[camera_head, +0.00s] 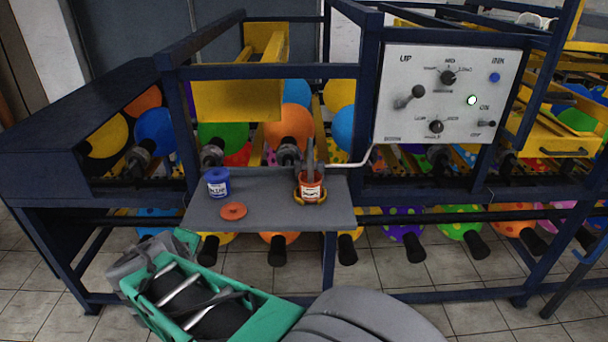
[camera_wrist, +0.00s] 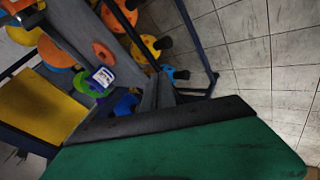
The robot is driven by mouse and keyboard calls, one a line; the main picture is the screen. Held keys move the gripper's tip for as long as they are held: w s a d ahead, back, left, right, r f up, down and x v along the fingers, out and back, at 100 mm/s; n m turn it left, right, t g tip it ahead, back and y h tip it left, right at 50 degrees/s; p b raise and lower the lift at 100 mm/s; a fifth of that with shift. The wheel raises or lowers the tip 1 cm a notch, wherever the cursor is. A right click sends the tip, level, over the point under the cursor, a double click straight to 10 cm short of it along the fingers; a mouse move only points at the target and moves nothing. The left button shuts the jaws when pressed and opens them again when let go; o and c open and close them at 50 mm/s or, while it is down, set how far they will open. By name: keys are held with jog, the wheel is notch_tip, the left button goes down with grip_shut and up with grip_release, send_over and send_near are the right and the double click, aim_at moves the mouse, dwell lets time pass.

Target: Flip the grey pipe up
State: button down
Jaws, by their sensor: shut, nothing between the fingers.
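The grey pipe (camera_head: 352,161) is a thin, pale bent rod in the head view. It runs down from beside the control panel and extends left, low, just above the grey shelf (camera_head: 270,213), near the red jar (camera_head: 311,190). My gripper (camera_head: 187,241) is at the lower left, in front of the shelf's left end and well apart from the pipe. It is shut and empty; its fingertips are hard to make out. In the wrist view, a green part of mine (camera_wrist: 185,150) fills the bottom, and I cannot make out the pipe.
A blue jar (camera_head: 218,183) and a flat red lid (camera_head: 233,211) stand on the shelf. A white control panel (camera_head: 445,95) with knobs is at the upper right. Balloons sit in the dark blue frame (camera_head: 430,210) behind and below. The tiled floor in front is clear.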

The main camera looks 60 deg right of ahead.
jog(key=s+d+f+n+g+h+b, duration=0.1)
jog(key=s+d+h, duration=0.1)
jog(key=d, duration=0.3)
jog(key=s+d+f+n+h+b, duration=0.1)
jog(key=d+h, duration=0.1)
jog(key=d, duration=0.3)
jog(key=s+d+r+n+g+h+b, duration=0.1)
jog(key=s+d+r+n+h, duration=0.2)
jog(key=s+d+n+h, duration=0.1)
jog(key=s+d+r+n+g+h+b, duration=0.1)
jog(key=s+d+r+n+h, duration=0.2)
jog(key=d+n, duration=0.4)
jog(key=shift+s+d+h+b, duration=0.3)
jog(key=shift+s+d+h, duration=0.2)
jog(key=shift+s+d, duration=0.65)
jog(key=shift+s, duration=0.1)
jog(key=p, duration=0.2)
send_near(309, 159)
jog(key=w+d+f, duration=0.2)
jog(key=d, duration=0.2)
jog(key=d+r+p, duration=0.1)
jog(key=s+d+r+p, duration=0.1)
jog(key=shift+d+r, duration=0.2)
jog(key=shift+d, duration=0.1)
jog(key=shift+w, duration=0.1)
